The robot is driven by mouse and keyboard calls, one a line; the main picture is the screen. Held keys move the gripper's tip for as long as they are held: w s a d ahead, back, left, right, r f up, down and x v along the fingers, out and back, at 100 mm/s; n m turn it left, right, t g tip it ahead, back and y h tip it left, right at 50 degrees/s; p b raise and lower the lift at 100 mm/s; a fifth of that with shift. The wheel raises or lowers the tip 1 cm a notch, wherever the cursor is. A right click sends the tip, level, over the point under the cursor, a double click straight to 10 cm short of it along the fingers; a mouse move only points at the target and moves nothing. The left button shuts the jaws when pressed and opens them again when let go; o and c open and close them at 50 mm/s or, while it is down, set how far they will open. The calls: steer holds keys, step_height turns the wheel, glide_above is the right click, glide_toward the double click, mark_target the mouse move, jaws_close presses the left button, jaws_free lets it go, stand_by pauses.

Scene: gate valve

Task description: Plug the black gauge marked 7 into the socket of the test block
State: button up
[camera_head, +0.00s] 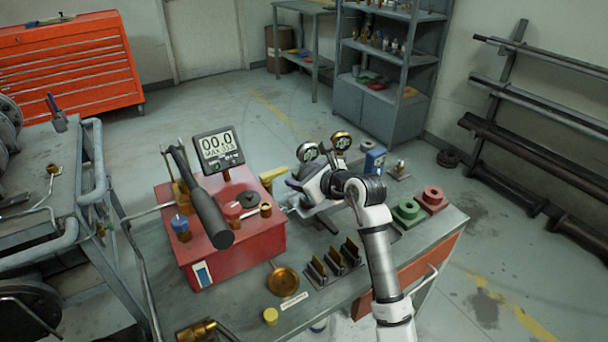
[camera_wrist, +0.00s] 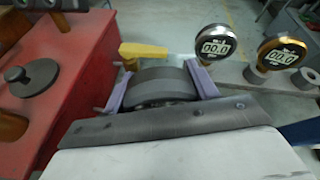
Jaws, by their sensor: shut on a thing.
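My gripper (camera_head: 303,184) is over the middle of the bench, right of the red box. In the wrist view my gripper (camera_wrist: 158,84) has its two purple fingers shut on a dark round thing (camera_wrist: 154,93), which looks like the back or rim of the black gauge. Its face and any 7 are hidden. A yellow handle (camera_wrist: 143,52) lies just beyond the fingers; it shows in the head view as a yellow piece (camera_head: 272,176) beside the red box. I cannot make out the test block's socket; my gripper and the held thing cover that area.
A silver-rimmed gauge (camera_wrist: 215,46) and a brass-rimmed gauge (camera_wrist: 282,52) stand behind my gripper. The red box (camera_head: 231,248) carries a display (camera_head: 219,146) and a thick black handle (camera_head: 211,212).

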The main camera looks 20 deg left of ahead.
steer(key=shift+f+b, duration=0.6)
steer(key=shift+f, duration=0.05)
steer(key=o, duration=1.2)
steer(key=shift+c, duration=0.2)
steer(key=b+v, duration=0.3)
steer(key=v, duration=1.1)
steer(key=shift+r, duration=0.1)
